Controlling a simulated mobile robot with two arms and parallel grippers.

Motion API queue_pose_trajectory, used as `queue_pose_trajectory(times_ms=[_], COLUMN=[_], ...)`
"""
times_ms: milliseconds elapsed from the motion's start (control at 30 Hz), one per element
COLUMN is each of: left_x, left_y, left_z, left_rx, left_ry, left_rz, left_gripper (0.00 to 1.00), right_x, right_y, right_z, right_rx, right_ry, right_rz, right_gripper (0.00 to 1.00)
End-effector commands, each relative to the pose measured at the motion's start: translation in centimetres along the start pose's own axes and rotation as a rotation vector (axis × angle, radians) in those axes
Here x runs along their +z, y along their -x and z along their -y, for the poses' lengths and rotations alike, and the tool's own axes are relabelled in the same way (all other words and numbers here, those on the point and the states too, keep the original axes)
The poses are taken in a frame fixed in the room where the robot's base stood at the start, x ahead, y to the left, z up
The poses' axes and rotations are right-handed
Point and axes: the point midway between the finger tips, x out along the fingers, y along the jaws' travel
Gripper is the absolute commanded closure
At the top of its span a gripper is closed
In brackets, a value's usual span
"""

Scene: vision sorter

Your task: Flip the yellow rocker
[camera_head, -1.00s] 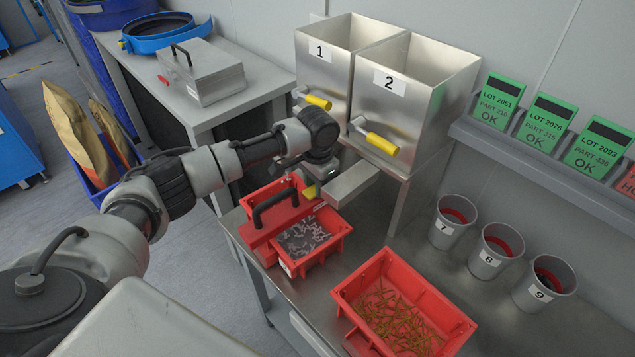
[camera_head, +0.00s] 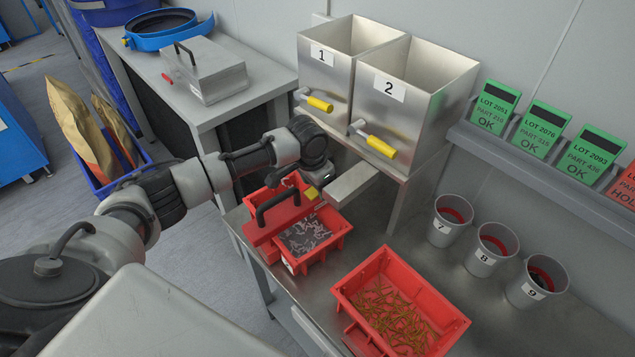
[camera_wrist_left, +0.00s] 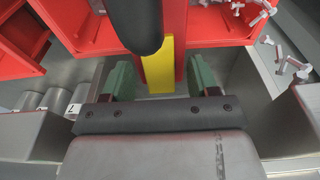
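The yellow rocker (camera_head: 312,192) shows as a small yellow plate at the far end of the red holder with the black handle (camera_head: 276,206), beside a red bin of grey screws (camera_head: 338,228). In the left wrist view the yellow rocker (camera_wrist_left: 158,66) lies against a red upright, with the dark handle end in front of it. My left gripper (camera_wrist_left: 161,78) is open, its two green fingers on either side of the yellow plate with gaps on both sides. In the head view the fingers are mostly hidden under my wrist. My right gripper is not in view.
Hoppers 1 (camera_head: 325,80) and 2 (camera_head: 400,100) with yellow-handled levers stand close behind my wrist. A red bin of brass-coloured screws (camera_head: 458,328) is to the right. Cups 7, 8 and 9 (camera_head: 538,284) stand further right. A few loose screws (camera_wrist_left: 290,65) show in the wrist view.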

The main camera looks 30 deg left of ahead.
Motion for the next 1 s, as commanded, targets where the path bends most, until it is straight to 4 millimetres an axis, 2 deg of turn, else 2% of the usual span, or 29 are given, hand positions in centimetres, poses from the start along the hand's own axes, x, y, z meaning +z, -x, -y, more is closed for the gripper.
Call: queue_pose_trajectory(times_ms=[267, 367, 700, 833, 1000], left_x=[-0.1, -0.1, -0.1, -0.1, 0.0], left_y=[0.6, 1.9, 8.5, 10.0, 10.8], left_z=[0.0, 0.1, 0.1, 0.2, 0.2], left_rx=[0.0, 0.0, 0.0, 0.001, 0.001], left_ry=[0.0, -0.001, -0.002, 0.001, 0.001], left_rz=[-0.002, -0.004, -0.003, -0.001, 0.001], left_gripper=[0.4, 0.4, 0.4, 0.4, 0.4], right_x=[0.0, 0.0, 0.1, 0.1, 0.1], right_y=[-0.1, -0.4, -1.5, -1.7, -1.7], right_z=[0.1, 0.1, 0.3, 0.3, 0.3], right_rx=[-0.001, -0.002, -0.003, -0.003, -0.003], right_ry=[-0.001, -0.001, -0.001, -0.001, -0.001], right_rz=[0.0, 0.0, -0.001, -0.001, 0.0], right_gripper=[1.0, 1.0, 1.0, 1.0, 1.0])
